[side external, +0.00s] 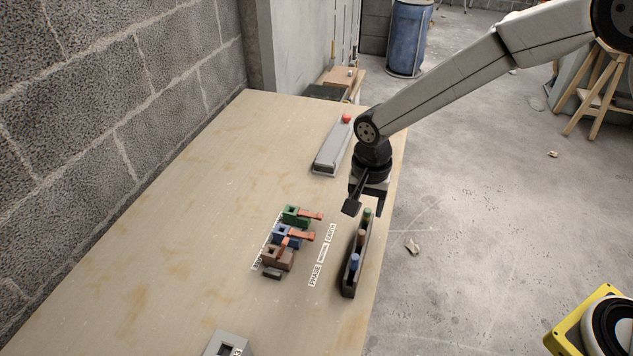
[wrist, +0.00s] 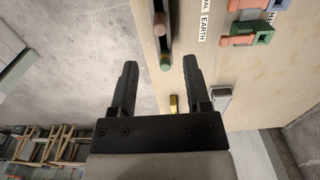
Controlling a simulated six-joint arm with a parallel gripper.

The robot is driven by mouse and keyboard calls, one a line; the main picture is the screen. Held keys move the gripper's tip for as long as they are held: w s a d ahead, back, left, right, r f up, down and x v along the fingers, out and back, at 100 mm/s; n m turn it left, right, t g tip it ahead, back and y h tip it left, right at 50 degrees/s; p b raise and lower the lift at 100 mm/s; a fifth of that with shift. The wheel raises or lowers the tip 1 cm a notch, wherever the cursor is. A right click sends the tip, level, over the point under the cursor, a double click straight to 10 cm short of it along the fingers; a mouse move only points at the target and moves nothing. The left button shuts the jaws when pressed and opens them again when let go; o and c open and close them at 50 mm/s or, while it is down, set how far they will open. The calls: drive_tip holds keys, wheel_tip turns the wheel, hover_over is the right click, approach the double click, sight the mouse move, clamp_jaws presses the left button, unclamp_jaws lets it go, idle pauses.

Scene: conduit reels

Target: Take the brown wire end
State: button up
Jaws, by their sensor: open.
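The brown wire end (side external: 361,238) stands upright in the middle of a dark narrow holder (side external: 348,285), between a green wire end (side external: 367,215) and a blue wire end (side external: 355,262). In the wrist view the brown wire end (wrist: 159,18) lies beyond my fingertips and the green wire end (wrist: 164,63) shows between the fingers. My gripper (side external: 365,209) points down, open and empty, above the green end of the holder. It also shows in the wrist view (wrist: 158,68). I cannot tell its exact height over the green end.
Green (side external: 292,214), blue (side external: 283,232) and brown (side external: 275,257) terminals with orange levers stand left of the holder. Labels (side external: 322,254) lie between. A long grey box (side external: 331,152) lies behind; another grey box (side external: 225,344) is at the front. The table's right edge is close to the holder.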

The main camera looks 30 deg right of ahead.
sight(362, 232)
drive_tip(key=shift+f, duration=4.1)
clamp_jaws()
drive_tip(key=shift+r, duration=1.15)
drive_tip(key=shift+r, duration=3.3)
